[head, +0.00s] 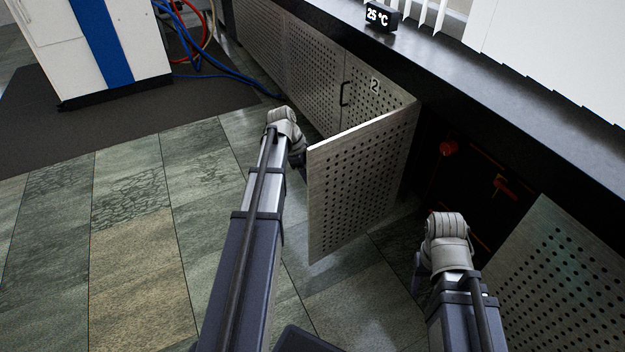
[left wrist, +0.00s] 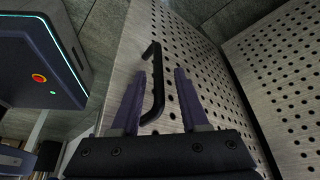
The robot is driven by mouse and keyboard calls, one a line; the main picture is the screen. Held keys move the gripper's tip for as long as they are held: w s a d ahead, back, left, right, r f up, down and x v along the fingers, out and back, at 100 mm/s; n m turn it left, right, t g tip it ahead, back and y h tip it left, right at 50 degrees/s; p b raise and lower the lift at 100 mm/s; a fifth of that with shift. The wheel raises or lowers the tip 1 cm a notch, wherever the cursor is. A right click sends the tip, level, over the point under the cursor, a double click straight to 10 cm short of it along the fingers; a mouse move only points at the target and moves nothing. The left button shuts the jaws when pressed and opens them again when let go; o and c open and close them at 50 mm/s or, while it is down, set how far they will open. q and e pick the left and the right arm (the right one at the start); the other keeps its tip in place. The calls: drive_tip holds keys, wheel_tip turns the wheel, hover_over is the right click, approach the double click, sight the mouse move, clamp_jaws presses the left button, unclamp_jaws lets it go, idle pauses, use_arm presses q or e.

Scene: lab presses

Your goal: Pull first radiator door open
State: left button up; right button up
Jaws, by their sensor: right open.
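The open perforated metal radiator door (head: 360,175) stands swung out from the cabinet, roughly square to its front. Its inner face shows in the head view. In the left wrist view, the door (left wrist: 205,75) fills the middle, with a black bar handle (left wrist: 157,85) on its outer face. My left gripper (left wrist: 157,82) has its two fingers apart, with the handle between them. In the head view, the door's free edge hides its fingers. My right gripper (head: 420,268) is open and empty before the cabinet opening, mostly hidden by its own wrist.
Inside the dark opening are red valves (head: 448,148). Another perforated panel (head: 565,285) stands at the lower right. Door "2" (head: 372,92) is shut, left of the opening. A black countertop (head: 500,85) runs above. Tiled floor (head: 130,230) on the left is clear; hoses (head: 225,70) lie farther back.

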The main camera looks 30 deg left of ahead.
use_arm(q)
drive_tip(key=p+v, duration=0.7)
drive_tip(key=v, duration=0.1)
use_arm(e)
wheel_tip(320, 180, up, 7)
drive_tip(key=shift+r, duration=0.15)
use_arm(q)
drive_tip(key=shift+f, duration=0.1)
use_arm(e)
drive_tip(key=shift+d, duration=0.1)
